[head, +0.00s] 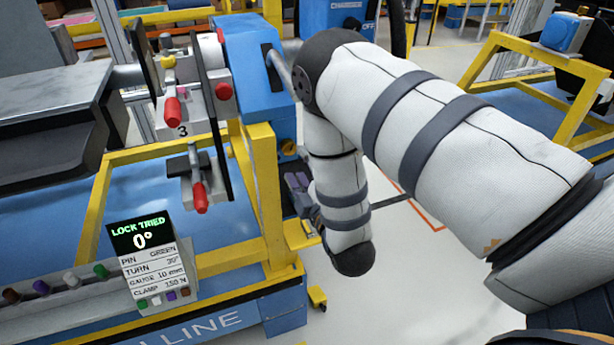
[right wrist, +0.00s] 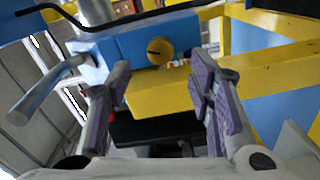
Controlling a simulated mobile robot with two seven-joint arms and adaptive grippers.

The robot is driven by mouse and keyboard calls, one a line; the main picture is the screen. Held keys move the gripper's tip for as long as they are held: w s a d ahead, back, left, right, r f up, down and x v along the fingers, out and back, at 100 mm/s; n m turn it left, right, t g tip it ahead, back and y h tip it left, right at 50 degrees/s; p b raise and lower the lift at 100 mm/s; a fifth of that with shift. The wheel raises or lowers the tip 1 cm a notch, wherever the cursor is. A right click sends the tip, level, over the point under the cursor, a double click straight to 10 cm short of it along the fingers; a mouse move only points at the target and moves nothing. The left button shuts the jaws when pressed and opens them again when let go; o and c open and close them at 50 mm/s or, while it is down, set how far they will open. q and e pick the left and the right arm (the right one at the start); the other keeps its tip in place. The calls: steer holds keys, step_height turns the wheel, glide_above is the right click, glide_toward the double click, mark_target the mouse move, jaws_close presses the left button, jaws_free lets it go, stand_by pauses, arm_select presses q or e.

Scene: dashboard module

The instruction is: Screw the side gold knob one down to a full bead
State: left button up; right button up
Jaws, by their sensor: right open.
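The side gold knob (head: 288,147) sits on the side of the blue housing (head: 255,75), partly beside my right arm in the head view. In the right wrist view the knob (right wrist: 160,50) is round, with a dark slot across its face, on a blue block above a yellow beam. My right gripper (head: 298,190) is below the knob in the head view. In the right wrist view its purple-padded fingers (right wrist: 160,76) are spread apart with nothing between them, and the knob lies beyond them, apart. My left gripper is not in view.
A yellow frame (head: 260,170) stands beside my right gripper. A sign (head: 150,255) reads LOCK TRIED and 0°. Red-handled clamps (head: 172,110) are at the left. A grey lever (right wrist: 45,90) sticks out left of the knob. Open floor (head: 430,280) lies at right.

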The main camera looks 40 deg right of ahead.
steer(key=v, duration=0.5)
steer(key=shift+s+a, duration=0.1)
steer(key=shift+s, duration=0.3)
